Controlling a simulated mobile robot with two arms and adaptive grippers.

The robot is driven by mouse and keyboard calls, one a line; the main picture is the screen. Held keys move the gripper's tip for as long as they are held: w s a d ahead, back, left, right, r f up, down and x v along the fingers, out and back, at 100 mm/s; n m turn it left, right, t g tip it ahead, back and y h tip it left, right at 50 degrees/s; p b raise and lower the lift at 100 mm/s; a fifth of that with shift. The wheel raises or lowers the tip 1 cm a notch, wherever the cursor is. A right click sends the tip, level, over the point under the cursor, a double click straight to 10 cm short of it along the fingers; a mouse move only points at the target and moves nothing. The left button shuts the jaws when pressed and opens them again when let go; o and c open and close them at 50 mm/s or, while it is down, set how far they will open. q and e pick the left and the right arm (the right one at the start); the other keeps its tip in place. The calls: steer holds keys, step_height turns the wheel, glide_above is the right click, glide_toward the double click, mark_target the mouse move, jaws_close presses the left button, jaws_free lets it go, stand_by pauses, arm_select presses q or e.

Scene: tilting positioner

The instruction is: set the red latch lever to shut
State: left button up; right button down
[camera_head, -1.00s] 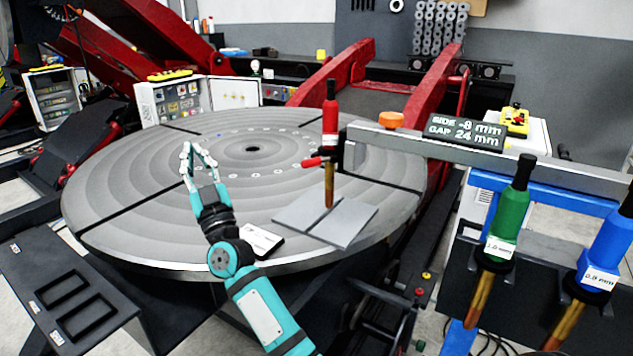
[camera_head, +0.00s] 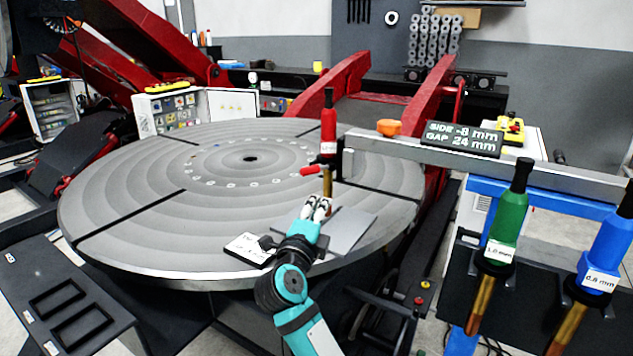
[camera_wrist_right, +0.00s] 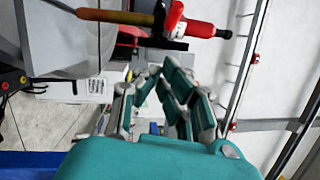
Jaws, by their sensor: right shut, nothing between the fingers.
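The red latch lever (camera_head: 311,170) sticks out to the left from the holder of the red torch (camera_head: 328,125), which stands upright with its copper nozzle pointing down. In the right wrist view the lever (camera_wrist_right: 174,16) is a short red piece across the torch (camera_wrist_right: 203,28), near the top. My right gripper (camera_head: 318,207) is shut and empty, low in front of the torch nozzle and below the lever. Its fingers (camera_wrist_right: 160,72) point toward the torch in the wrist view, apart from the lever. The lower nozzle is partly hidden behind the fingers. My left gripper is out of view.
The large grey turntable (camera_head: 130,190) carries grey plates (camera_head: 349,228) and a white label card (camera_head: 248,249). A grey beam (camera_head: 400,151) holds the display (camera_head: 461,138), reading SIDE -8 mm, GAP 24 mm. Green (camera_head: 508,215) and blue (camera_head: 606,250) torches hang at right.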

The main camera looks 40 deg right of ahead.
mark_target(319, 169)
steer(key=w+d+r+p, duration=0.1)
steer(key=w+d, duration=0.4)
steer(key=w, duration=0.1)
steer(key=shift+w+d+r, duration=0.2)
steer(key=shift+w+r, duration=0.05)
